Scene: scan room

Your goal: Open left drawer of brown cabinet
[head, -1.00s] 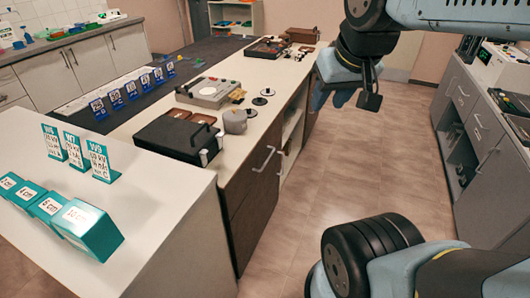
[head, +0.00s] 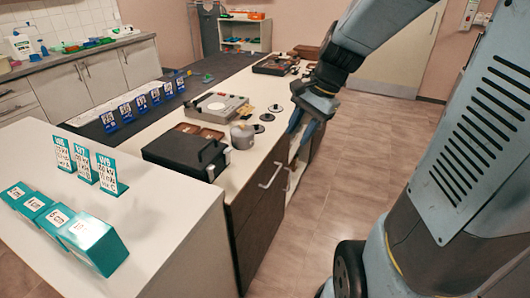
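The brown cabinet (head: 250,236) stands under the white counter top in the middle of the head view, its dark front facing right. A pale bar handle (head: 270,175) shows on its near front panel. That panel looks shut. My gripper (head: 301,140) hangs beside the counter's right edge, beyond this handle and apart from it. Its fingers point down and are small and partly hidden, so I cannot tell whether they are open or shut. The cabinet front behind my gripper is partly hidden. I see no object in my gripper.
On the counter stand a black case (head: 185,151), a grey pot (head: 242,134) and a grey device (head: 215,106). A white block (head: 150,215) with teal boxes (head: 98,243) and signs (head: 108,172) is at the near left. The floor (head: 345,155) right of the cabinet is clear.

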